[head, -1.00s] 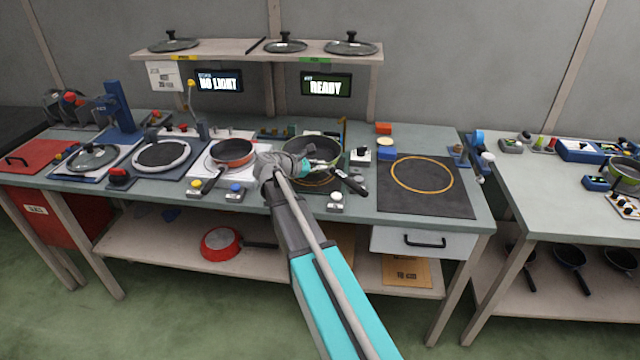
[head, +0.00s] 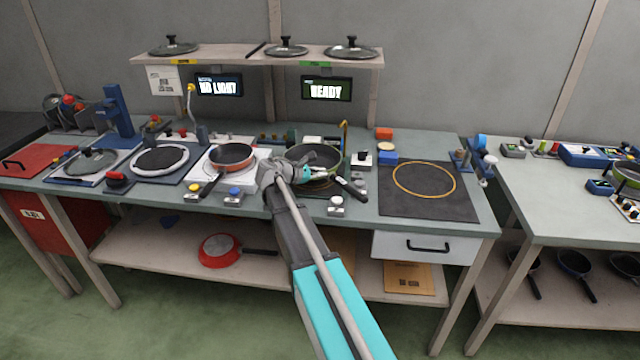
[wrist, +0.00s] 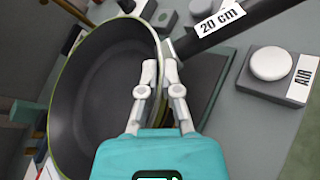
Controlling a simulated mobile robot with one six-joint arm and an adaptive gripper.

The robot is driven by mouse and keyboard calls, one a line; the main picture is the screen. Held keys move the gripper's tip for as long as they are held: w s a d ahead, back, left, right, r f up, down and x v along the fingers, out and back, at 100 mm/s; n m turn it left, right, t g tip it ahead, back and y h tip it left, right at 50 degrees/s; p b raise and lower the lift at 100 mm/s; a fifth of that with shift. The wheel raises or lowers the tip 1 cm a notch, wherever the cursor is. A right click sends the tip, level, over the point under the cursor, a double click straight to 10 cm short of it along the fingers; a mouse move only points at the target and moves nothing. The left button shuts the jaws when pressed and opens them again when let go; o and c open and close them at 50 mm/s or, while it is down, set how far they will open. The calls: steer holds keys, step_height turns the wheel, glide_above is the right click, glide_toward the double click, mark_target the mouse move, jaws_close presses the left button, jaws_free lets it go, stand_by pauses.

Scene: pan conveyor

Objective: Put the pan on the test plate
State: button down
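The dark pan with a green rim (head: 316,155) is above or on a dark square plate with a ring (head: 322,187), under the READY screen. Its black handle (head: 352,190) points to the lower right. In the wrist view, the pan (wrist: 100,95) fills the left side and its handle bears a "20 cm" label (wrist: 221,19). My gripper (head: 305,172) is at the pan's near rim. In the wrist view, the gripper's fingers (wrist: 160,68) straddle the rim, close together. I cannot tell whether the pan touches the plate. No label names the test plate.
An AIR button (head: 337,203) stands in front of the plate. A red pan (head: 232,155) is on a white unit to the left. A black mat with a yellow ring (head: 427,205) lies clear to the right. Lids stand on the shelf (head: 225,52) above.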

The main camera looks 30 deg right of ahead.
steer(key=shift+f+b, duration=1.25)
steer(key=shift+f, duration=0.25)
steer(key=shift+f, duration=0.1)
steer(key=c, duration=0.8)
jaws_free()
steer(key=shift+r, duration=0.25)
steer(key=p+v, duration=0.4)
steer(key=v, duration=0.8)
steer(key=shift+f, duration=0.15)
